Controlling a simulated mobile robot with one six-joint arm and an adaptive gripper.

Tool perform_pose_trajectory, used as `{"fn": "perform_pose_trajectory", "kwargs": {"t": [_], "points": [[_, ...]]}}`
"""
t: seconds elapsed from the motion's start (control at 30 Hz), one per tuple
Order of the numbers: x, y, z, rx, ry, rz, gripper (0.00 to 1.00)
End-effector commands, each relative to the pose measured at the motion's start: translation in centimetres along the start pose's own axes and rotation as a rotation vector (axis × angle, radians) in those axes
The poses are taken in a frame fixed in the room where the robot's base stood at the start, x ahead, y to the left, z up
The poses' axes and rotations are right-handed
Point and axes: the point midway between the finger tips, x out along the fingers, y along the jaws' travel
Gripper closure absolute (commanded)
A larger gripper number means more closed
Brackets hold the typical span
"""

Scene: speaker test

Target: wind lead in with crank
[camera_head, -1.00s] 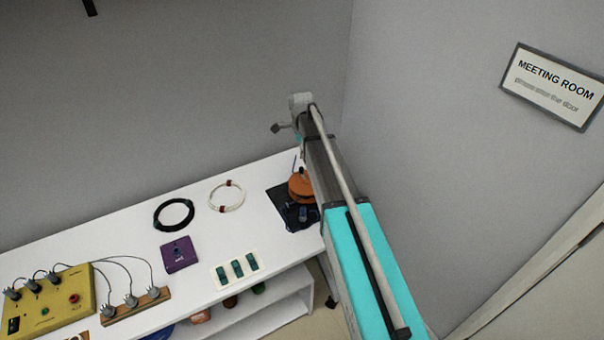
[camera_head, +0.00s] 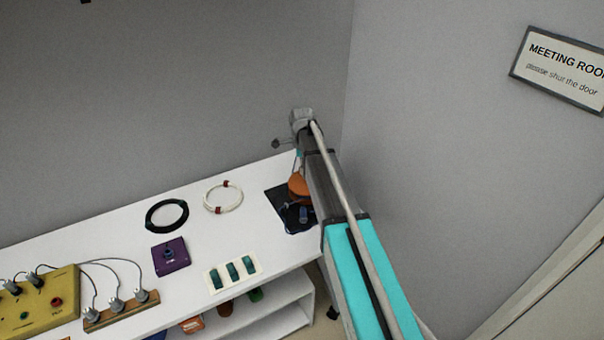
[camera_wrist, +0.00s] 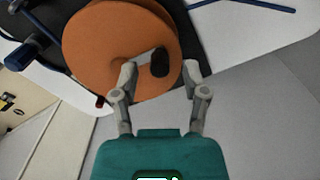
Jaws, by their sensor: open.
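The orange reel (camera_wrist: 105,45) fills the upper left of the wrist view. It stands on a black base (camera_wrist: 52,20). A dark knob (camera_wrist: 159,64), seemingly the crank's handle, shows at the reel's right side. My gripper (camera_wrist: 163,70) is open, with one finger on each side of the knob in the picture; I cannot tell whether either touches it. In the head view the reel (camera_head: 297,187) is partly hidden behind my arm, on a black mat or base (camera_head: 276,200) at the table's right end. My gripper is not clearly visible there.
The white table (camera_head: 215,235) carries a black coil (camera_head: 150,222), a white coil (camera_head: 207,205), a purple box (camera_head: 171,263), a white strip with green blocks (camera_head: 254,257) and a yellow box with leads (camera_head: 65,283). Grey walls close in behind and right.

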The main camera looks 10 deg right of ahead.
Motion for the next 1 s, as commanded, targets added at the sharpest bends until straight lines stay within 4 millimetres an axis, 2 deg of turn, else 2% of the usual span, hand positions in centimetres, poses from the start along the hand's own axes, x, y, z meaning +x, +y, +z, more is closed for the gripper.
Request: {"fn": "perform_pose_trajectory", "kwargs": {"t": [0.03,0.2,0.67,0.9,1.0], "points": [[0.66,0.0,-0.01,0.0,0.0,0.0,0.42],[1.29,0.0,-0.02,0.0,0.0,0.0,0.42],[1.45,0.0,-0.03,0.0,0.0,0.0,0.42],[1.45,-0.01,-0.03,0.0,0.0,0.0,0.85],[1.45,-0.01,-0.03,0.0,0.0,0.0,1.0]]}}
